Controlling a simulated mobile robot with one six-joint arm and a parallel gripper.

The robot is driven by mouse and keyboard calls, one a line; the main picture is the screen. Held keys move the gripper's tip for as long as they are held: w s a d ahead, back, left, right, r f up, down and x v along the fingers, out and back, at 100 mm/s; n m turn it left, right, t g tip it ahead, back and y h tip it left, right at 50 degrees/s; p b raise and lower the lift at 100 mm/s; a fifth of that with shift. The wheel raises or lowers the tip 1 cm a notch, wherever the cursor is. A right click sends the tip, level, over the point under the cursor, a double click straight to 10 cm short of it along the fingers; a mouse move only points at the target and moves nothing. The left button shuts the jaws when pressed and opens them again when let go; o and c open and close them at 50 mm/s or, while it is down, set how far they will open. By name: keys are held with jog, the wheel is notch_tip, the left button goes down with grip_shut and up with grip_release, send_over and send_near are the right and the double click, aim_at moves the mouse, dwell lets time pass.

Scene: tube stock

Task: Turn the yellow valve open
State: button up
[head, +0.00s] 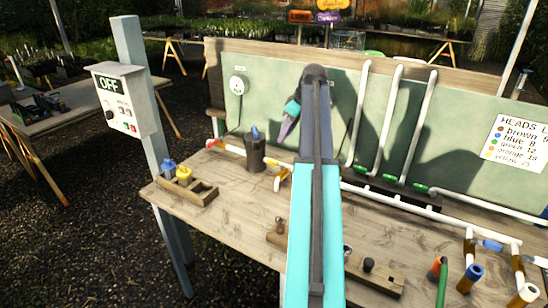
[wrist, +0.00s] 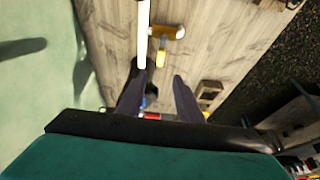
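A yellow fitting with a short yellow handle, which looks like the yellow valve (head: 282,174), sits on the white pipe on the bench, just left of my arm. It also shows in the wrist view (wrist: 166,34), beyond the fingertips, with the handle pointing off the pipe. My gripper (head: 285,128) is raised above the back of the bench, up and slightly right of the valve in the head view, apart from it. In the wrist view, its two dark fingers (wrist: 158,80) are spread with nothing held between them. My arm hides part of the pipe in the head view.
A dark pump-like cylinder (head: 255,153) with a blue top stands left of the valve. A wooden tray (head: 203,192) holds blue and yellow pieces. A control box (head: 122,100) reads OFF. A green backboard (head: 285,62) stands behind. Bare bench lies in front of the pump.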

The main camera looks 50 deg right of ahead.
aim_at(272, 160)
jog(key=shift+p+x, duration=1.8)
jog(key=shift+x, duration=5)
jog(key=shift+w, duration=0.1)
grip_shut()
jog(key=shift+r, duration=0.15)
jog(key=shift+d, duration=0.2)
